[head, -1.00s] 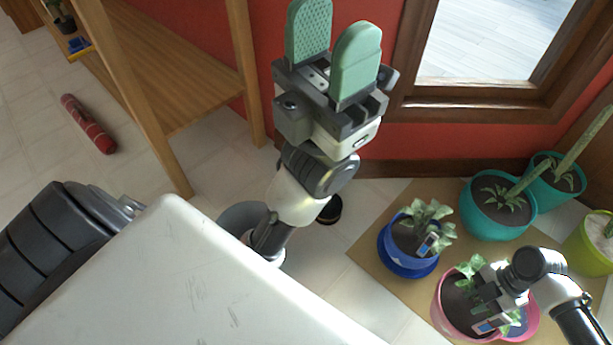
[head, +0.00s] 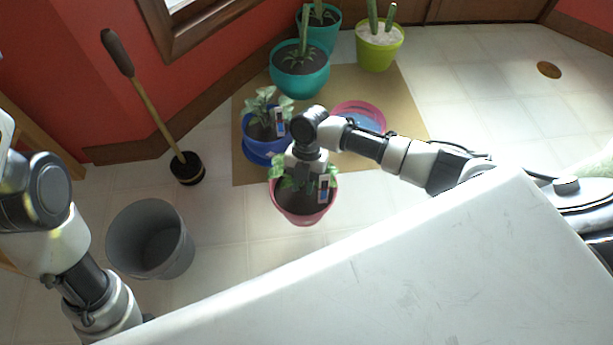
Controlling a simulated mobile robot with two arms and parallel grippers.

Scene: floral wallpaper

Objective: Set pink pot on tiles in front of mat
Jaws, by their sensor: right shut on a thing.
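The pink pot (head: 303,208) holds dark soil and a leafy plant with a small label. It appears at the front edge of the brown mat (head: 400,112), with its lower part over pale tiles (head: 300,245); whether it touches the floor I cannot tell. My right gripper (head: 302,170) is shut on the pink pot from above, its fingertips partly hidden among leaves. A pink saucer (head: 368,108) with a blue inside lies on the mat, apart from the pot. My left arm shows at the left edge, but its gripper is out of view.
A blue pot (head: 262,130) on a blue saucer stands close behind, on the mat. Teal pots (head: 300,82) and a lime pot (head: 378,52) stand farther back. A grey bucket (head: 150,240) and a plunger (head: 187,168) are at left. Tiles between bucket and pot are clear.

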